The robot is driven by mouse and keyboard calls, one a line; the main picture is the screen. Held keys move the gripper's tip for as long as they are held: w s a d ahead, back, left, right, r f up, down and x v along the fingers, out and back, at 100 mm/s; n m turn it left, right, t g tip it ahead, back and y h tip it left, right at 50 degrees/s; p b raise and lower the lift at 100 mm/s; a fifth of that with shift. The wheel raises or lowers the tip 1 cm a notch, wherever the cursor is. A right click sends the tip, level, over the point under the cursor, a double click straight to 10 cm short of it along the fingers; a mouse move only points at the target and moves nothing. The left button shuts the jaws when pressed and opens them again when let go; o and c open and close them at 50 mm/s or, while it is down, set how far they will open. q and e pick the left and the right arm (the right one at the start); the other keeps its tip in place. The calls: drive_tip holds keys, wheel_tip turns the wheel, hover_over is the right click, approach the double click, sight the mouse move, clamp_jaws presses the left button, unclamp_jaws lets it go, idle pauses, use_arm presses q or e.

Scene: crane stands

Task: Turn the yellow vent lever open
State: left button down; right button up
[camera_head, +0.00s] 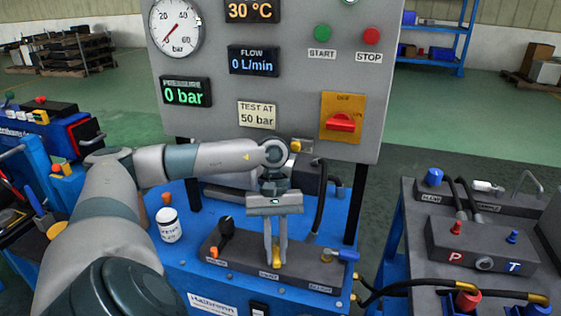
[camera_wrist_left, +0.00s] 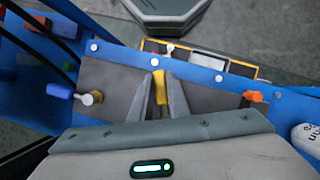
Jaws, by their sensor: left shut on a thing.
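My left gripper (camera_head: 275,258) reaches down over the dark valve block (camera_head: 236,243) on the blue bench. Its two fingers are shut on the yellow vent lever (camera_head: 276,264), mostly hidden between them. In the left wrist view the yellow lever (camera_wrist_left: 159,86) shows between the fingertips of the left gripper (camera_wrist_left: 160,98), pointing away from the gripper body. My right gripper is not in view.
A grey gauge panel (camera_head: 300,80) stands behind, with a red and yellow switch (camera_head: 341,121) and a display reading 0 bar (camera_head: 185,92). A white bottle (camera_head: 169,226) stands left of the block. A second bench with hoses (camera_head: 410,285) is at right.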

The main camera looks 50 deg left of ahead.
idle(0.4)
use_arm(q)
drive_tip(key=c, duration=1.7)
unclamp_jaws()
